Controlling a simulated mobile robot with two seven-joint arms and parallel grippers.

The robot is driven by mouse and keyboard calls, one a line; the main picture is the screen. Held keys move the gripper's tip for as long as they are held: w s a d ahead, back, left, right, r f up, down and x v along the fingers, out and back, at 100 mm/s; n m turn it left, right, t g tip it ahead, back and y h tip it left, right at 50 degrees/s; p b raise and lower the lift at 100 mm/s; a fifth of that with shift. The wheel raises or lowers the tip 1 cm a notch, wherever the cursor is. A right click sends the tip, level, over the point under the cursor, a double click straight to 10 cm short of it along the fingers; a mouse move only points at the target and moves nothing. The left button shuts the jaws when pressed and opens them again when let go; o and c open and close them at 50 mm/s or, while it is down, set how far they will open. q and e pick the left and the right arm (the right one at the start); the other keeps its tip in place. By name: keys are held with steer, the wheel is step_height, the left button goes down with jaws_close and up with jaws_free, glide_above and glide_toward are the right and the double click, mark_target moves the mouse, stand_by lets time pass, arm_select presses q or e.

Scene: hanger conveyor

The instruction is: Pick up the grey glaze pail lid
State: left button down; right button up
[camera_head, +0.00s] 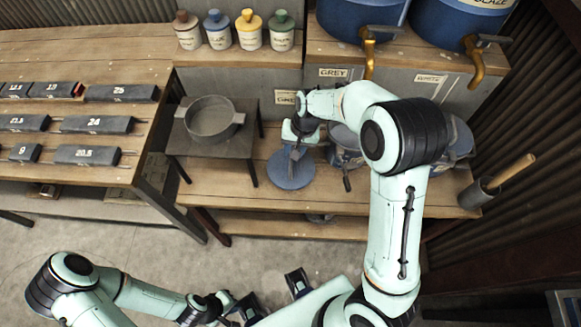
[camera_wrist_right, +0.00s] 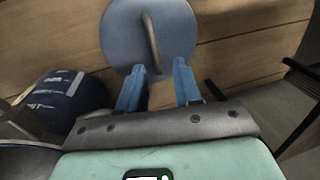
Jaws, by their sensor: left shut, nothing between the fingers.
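The round blue-grey pail lid (camera_head: 290,170) lies on the wooden bench, left of a blue pail (camera_head: 345,147). In the right wrist view the lid (camera_wrist_right: 172,52) shows a narrow upright handle (camera_wrist_right: 151,42). My right gripper (camera_wrist_right: 165,70) is open above the lid. Its two blue fingers point at the lid, and the end of the handle shows just past and between the tips. No grip on the handle shows. In the head view the right hand (camera_head: 295,143) partly covers the lid. My left gripper (camera_head: 238,307) is low at the bottom, shut and empty, away from the bench.
A grey stand (camera_head: 215,142) with a grey bowl (camera_head: 213,117) is left of the lid. Blue tanks with brass taps (camera_head: 369,55) are above right. Several small jars (camera_head: 249,32) stand at the back. A wooden-handled tool (camera_head: 512,172) leans in a holder at the right.

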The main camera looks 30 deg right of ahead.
mark_target(291, 165)
steer(key=f, duration=0.6)
steer(key=shift+w+a+f+b, duration=0.2)
steer(key=shift+w+f+b, duration=0.1)
steer(key=shift+w, duration=0.1)
steer(key=shift+r, duration=0.1)
jaws_close()
